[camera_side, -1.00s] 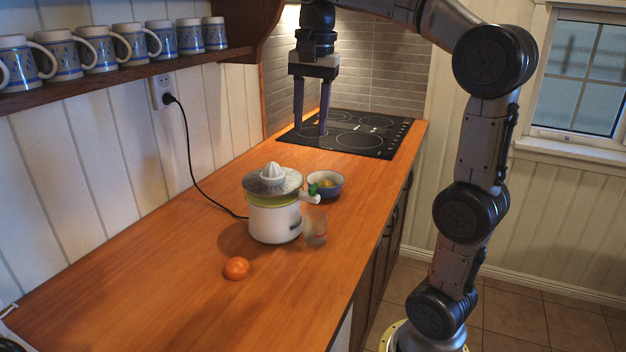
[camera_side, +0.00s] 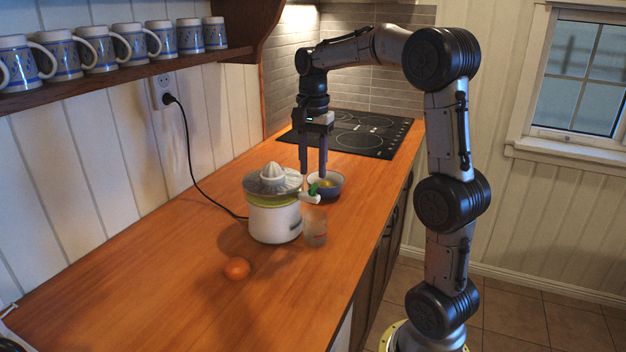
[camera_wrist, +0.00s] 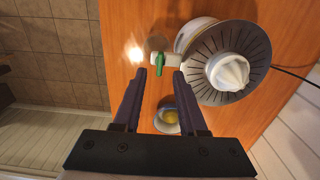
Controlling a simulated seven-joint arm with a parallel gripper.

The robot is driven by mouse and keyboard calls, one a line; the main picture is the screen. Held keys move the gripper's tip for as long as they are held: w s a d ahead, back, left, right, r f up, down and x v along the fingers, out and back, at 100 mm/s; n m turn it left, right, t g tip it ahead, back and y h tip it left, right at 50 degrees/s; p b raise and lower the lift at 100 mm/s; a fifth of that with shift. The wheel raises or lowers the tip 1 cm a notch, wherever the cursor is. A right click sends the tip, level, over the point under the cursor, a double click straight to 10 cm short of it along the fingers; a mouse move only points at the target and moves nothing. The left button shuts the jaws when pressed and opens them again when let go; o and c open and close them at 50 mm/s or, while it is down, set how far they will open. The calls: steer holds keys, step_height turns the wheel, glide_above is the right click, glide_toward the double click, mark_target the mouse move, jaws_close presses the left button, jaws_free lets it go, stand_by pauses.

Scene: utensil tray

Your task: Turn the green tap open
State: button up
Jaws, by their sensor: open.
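The green tap (camera_side: 313,188) sits on the white spout (camera_side: 311,198) of a white juicer (camera_side: 272,222) with a grey strainer and a white cone. In the wrist view, the green tap (camera_wrist: 160,64) lies just beyond my fingertips, about midway between them. My gripper (camera_side: 313,176) points down above the spout area, in front of the bowl. Its two fingers are apart with nothing held between them, as the wrist view of my gripper (camera_wrist: 159,72) also shows. I cannot tell the exact height gap to the tap.
A clear glass (camera_side: 315,226) stands below the spout. A bowl (camera_side: 328,188) with yellow fruit stands behind the juicer. The juicer's black cord (camera_side: 190,150) runs to the wall.

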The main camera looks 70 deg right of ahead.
mark_target(313, 186)
steer(key=shift+f, duration=1.95)
steer(key=shift+c, duration=0.3)
jaws_close()
